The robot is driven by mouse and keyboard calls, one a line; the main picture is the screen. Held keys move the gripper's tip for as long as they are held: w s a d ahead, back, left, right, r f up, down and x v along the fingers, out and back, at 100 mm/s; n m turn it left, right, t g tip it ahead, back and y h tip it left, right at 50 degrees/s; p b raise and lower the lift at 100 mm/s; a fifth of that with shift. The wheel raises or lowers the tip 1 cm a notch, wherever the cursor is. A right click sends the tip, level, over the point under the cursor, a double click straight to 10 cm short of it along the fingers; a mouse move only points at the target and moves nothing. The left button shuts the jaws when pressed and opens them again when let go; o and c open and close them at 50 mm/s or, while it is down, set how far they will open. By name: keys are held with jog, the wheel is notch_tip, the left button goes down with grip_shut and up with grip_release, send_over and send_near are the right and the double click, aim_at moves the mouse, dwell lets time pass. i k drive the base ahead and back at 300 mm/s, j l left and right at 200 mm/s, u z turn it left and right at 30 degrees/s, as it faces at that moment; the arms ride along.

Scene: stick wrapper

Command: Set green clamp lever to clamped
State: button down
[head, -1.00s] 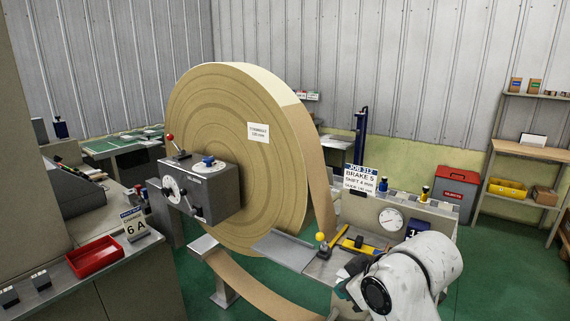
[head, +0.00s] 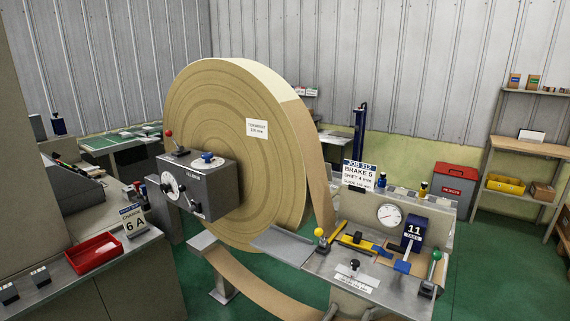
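A lever with a green ball knob (head: 436,255) stands at the right end of the grey metal bench (head: 328,267) in the head view. Its dark shaft rises from a small dark base (head: 427,289) and looks close to upright, leaning slightly right. I cannot tell from this view whether that position is clamped. My gripper is not in view, and nothing hides the green knob.
A yellow-knobbed lever (head: 319,233) stands left of a yellow bar, with a black knob (head: 354,264) in front. A blue counter marked 11 (head: 413,231) and a dial gauge (head: 389,215) stand behind. A large paper roll (head: 225,150) fills the middle; a red tray (head: 94,253) lies left.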

aim_at(436, 255)
jog(key=i+l+z, duration=0.2)
jog(key=l+z, duration=0.15)
jog(key=i+l+z, duration=0.2)
jog(key=z, duration=0.15)
jog(key=i+l+z, duration=0.35)
jog(key=k, duration=0.1)
